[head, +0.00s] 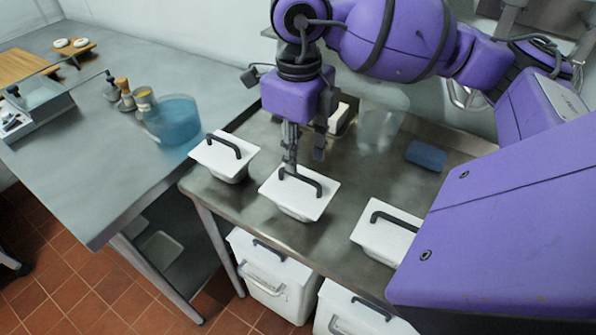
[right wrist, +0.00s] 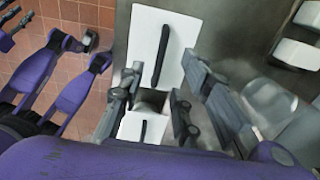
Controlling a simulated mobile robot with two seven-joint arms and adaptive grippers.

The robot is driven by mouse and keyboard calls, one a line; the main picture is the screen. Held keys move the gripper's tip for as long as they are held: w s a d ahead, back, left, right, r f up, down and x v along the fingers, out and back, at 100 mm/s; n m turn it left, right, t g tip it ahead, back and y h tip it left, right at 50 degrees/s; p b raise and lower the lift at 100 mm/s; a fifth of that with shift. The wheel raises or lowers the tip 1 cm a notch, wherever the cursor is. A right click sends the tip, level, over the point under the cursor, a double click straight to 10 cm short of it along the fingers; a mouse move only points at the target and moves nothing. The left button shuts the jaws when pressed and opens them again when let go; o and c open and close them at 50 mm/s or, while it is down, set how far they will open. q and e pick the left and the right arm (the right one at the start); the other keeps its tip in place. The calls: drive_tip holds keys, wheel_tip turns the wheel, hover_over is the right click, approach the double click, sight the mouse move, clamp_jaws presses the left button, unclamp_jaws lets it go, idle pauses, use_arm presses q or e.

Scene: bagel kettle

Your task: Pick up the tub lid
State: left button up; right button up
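Three white tubs with white lids and black bar handles stand in a row on a steel table: left lid (head: 222,158), middle lid (head: 307,204) and right lid (head: 377,240). My right gripper (head: 303,160) points down over the back of the middle lid, its fingers apart. One finger is near the back end of that handle; I cannot tell if it touches. In the right wrist view, the gripper (right wrist: 154,105) shows spread fingers. A large lid (right wrist: 143,60) lies beyond them, and a smaller-looking lid (right wrist: 130,127) shows between them. My left gripper is not in the head view.
A clear container (head: 380,130) and a blue block (head: 427,155) stand behind the tubs. A blue translucent bowl (head: 174,121) is on the left counter (head: 95,160). White bins (head: 270,280) sit under the table. My right arm covers the right side.

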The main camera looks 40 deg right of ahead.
sight(299, 175)
drive_tip(key=shift+s+a+f, duration=0.1)
drive_tip(key=shift+s+f, duration=0.05)
drive_tip(key=shift+f, duration=0.3)
drive_tip(key=shift+s+a+f, duration=0.1)
drive_tip(key=shift+s+f, duration=0.05)
drive_tip(key=shift+f, duration=0.3)
drive_tip(key=f, duration=0.5)
drive_tip(key=shift+w+d+f+p, duration=0.1)
drive_tip(key=shift+w+d+p, duration=0.05)
drive_tip(key=shift+d+p, duration=0.15)
drive_tip(key=shift+a, duration=0.1)
drive_tip(key=shift+c, duration=0.5)
clamp_jaws()
